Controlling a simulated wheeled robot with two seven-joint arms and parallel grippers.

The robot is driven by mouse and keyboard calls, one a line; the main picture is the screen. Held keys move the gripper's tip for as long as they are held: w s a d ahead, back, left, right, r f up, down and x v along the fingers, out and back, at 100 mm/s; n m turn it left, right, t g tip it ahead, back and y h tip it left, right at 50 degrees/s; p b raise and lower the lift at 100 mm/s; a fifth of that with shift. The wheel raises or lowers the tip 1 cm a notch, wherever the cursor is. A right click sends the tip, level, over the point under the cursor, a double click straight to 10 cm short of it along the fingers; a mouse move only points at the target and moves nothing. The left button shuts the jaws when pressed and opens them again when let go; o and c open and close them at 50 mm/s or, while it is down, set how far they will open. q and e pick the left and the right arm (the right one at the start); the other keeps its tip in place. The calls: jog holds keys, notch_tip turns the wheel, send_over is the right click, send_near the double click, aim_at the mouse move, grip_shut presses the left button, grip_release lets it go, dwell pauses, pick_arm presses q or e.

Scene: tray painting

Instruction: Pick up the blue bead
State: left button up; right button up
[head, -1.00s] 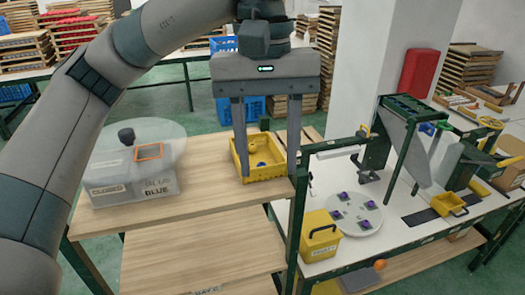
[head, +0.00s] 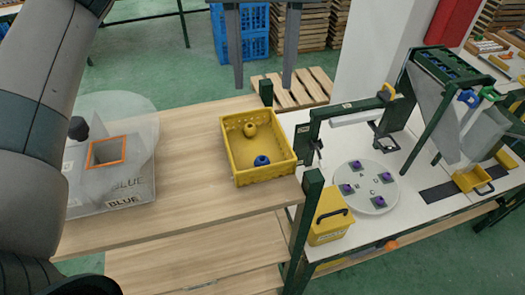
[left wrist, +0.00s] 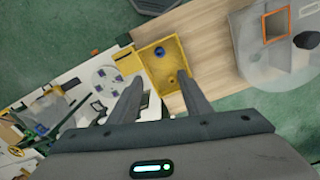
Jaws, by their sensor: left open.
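A blue bead (head: 262,160) lies in the near part of a shallow yellow crate (head: 240,179) on the wooden bench. A yellow bead (head: 250,130) lies farther back in the same crate, apart from it. My left gripper (head: 263,82) is open and empty. Its fingers show at the top of the head view, above the crate in the picture. In the left wrist view the blue bead (left wrist: 159,51) shows in the crate, beyond and between the spread fingertips (left wrist: 158,83). My right gripper is in neither view.
A clear box marked BLUE (head: 130,188) with an orange-rimmed opening (head: 107,151) stands left on the bench. Right of the crate are a green post (head: 311,200), a yellow lidded box (head: 330,220) and a white disc (head: 365,187) with several purple pieces. The bench between box and crate is clear.

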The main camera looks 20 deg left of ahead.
pick_arm(q)
jog(key=b, duration=0.5)
send_over(262, 156)
notch_tip(262, 156, down, 11)
jog(key=shift+w+r, duration=0.1)
jog(key=shift+f, duration=0.65)
jog(key=shift+f, duration=0.1)
jog(key=shift+f+b, duration=0.55)
jog(key=shift+f, duration=2)
